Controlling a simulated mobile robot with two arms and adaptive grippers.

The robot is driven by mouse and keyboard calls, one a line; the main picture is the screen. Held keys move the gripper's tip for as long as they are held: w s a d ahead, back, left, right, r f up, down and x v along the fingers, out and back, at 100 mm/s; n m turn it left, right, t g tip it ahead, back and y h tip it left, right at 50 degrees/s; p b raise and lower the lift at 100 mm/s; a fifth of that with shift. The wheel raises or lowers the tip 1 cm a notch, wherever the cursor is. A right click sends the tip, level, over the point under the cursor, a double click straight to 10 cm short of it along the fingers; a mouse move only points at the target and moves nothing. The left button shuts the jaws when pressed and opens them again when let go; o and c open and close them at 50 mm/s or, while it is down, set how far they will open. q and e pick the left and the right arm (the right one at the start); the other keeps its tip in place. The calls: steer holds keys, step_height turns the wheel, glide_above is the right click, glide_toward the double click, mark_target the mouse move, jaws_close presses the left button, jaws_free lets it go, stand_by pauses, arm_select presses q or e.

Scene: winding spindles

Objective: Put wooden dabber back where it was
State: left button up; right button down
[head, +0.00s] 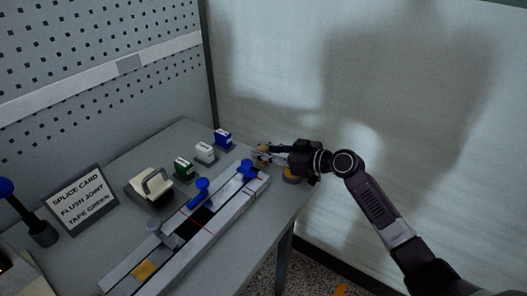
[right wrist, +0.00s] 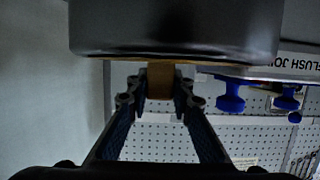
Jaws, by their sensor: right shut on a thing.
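My right gripper (head: 268,156) reaches in from the right over the far right end of the bench. It is shut on the wooden dabber (head: 263,147), whose light brown tip shows at the fingers. In the right wrist view the dabber's tan wood (right wrist: 160,80) sits between my two fingertips (right wrist: 158,100). A large dark rounded body (right wrist: 175,30) fills the top of that view, right at the wood; I cannot tell whether it is part of the dabber. My left gripper is not in view.
A yellow-topped round item (head: 292,175) lies under my right gripper. A splicing block (head: 225,222) with blue clamps (head: 247,169) runs along the front. Blue, white (head: 205,152) and green (head: 183,168) stamps and a cream tape dispenser (head: 148,187) stand behind it. A sign (head: 80,200) stands left.

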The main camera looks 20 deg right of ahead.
steer(key=shift+f+b, duration=0.2)
steer(key=shift+b, duration=0.1)
steer(key=c, duration=1.7)
jaws_free()
steer(key=shift+r, duration=0.15)
steer(key=shift+s+d+r+p, duration=0.1)
steer(key=shift+r+p, duration=0.05)
steer(key=shift+p, duration=0.25)
steer(key=v, duration=1)
steer(key=shift+s+d, duration=0.2)
steer(key=shift+s, duration=0.1)
steer(key=shift+s+d+r+b, duration=0.25)
steer(key=shift+s+b, duration=0.05)
steer(key=shift+s, duration=0.05)
